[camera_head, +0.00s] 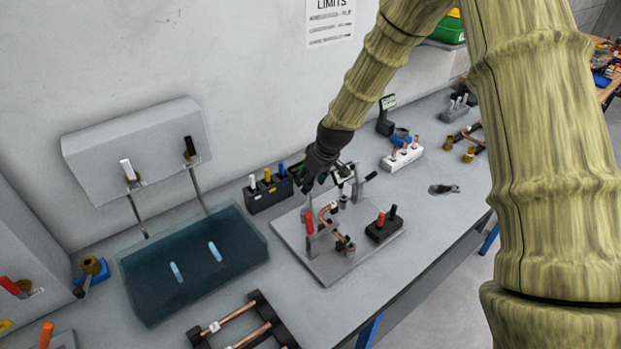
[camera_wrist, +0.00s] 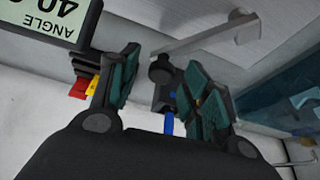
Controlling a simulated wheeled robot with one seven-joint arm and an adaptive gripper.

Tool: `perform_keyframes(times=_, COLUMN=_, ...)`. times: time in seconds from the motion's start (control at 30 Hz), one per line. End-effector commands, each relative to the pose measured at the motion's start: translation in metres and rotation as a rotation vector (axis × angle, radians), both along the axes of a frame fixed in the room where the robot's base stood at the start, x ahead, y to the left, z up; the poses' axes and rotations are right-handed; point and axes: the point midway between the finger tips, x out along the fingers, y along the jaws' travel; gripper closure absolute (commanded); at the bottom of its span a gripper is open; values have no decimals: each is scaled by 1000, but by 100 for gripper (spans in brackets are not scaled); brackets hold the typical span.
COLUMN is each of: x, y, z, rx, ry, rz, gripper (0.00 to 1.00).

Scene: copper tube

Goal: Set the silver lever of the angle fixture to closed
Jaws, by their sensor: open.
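The angle fixture stands on a grey base plate (camera_head: 325,262) in the middle of the bench, in the head view. It carries a bent copper tube (camera_head: 327,222) and a red-handled clamp (camera_head: 309,222). My gripper (camera_head: 308,187) is over the plate's back left part and hides some of the fixture. In the wrist view, my gripper (camera_wrist: 160,92) is open. A silver bar (camera_wrist: 205,38), which looks like the lever, ends in a dark round knob (camera_wrist: 160,70) seen between the fingers. I cannot tell whether they touch. An angle display (camera_wrist: 45,18) appears upside down beside the left finger.
A black block with red and black knobs (camera_head: 384,226) sits on the plate's right. A black holder (camera_head: 268,195) with coloured handles stands behind left. A blue tank (camera_head: 190,265) is at left, a copper tube frame (camera_head: 245,325) in front, a white rack (camera_head: 402,157) at right.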

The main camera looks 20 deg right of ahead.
Motion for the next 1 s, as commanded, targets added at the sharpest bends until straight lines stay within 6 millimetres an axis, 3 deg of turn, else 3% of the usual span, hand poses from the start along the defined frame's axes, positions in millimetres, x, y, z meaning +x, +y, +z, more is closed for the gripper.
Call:
perform_keyframes(times=0.43, x=2, y=1, z=-5, rx=0, ry=-1, rz=0, gripper=53)
perform_keyframes(times=0.7, x=2, y=1, z=-5, rx=0, ry=-1, rz=0, gripper=100)
perform_keyframes(times=1.0, x=6, y=-2, z=-5, rx=0, ry=-2, rz=-12, gripper=100)
